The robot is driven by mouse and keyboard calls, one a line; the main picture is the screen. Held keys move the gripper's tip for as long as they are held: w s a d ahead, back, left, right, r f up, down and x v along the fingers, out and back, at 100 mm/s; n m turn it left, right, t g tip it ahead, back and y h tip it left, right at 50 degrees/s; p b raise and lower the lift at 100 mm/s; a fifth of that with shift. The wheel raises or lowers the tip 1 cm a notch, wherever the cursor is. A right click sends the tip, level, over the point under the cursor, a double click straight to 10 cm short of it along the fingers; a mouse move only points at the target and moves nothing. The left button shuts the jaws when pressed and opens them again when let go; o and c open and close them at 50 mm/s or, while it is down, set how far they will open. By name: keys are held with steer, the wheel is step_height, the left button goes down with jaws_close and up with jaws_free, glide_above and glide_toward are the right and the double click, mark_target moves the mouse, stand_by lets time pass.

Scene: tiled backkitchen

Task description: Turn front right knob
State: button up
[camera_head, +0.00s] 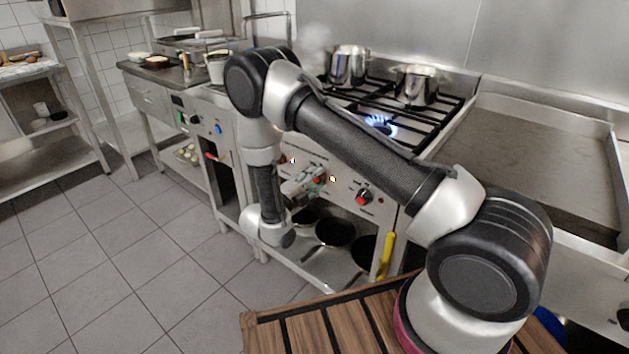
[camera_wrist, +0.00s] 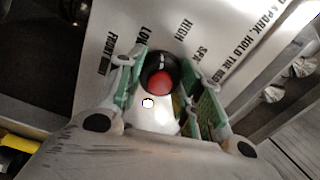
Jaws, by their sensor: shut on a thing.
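A black knob with a red centre (camera_wrist: 160,78) sits on the steel stove front between the two green-lined fingers of my gripper (camera_wrist: 158,88), which is shut on it. Printed words near it include LOW, HIGH and a partly readable FRONT label. In the head view my gripper (camera_head: 308,183) reaches the stove's front panel, and the red of this knob (camera_head: 319,180) shows beside the fingers. Another red-centred knob (camera_head: 364,197) is to the right, apart from my gripper. A blue flame (camera_head: 380,123) burns at a front burner of the stove.
Two steel pots, one at the back left (camera_head: 348,66) and one at the back right (camera_head: 417,86), stand on the stove. A yellow handle (camera_head: 386,255) is below the panel, near dark pans (camera_head: 335,232) on the lower shelf. Tiled floor (camera_head: 140,270) is clear at left.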

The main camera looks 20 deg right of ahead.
steer(key=m, duration=0.5)
steer(key=shift+m, duration=0.3)
steer(key=m, duration=1)
steer(key=shift+m, duration=0.4)
steer(key=m, duration=0.5)
steer(key=shift+m, duration=0.4)
steer(key=o, duration=1)
steer(key=shift+o, duration=0.2)
steer(key=shift+s+a, duration=0.1)
steer(key=v, duration=1.2)
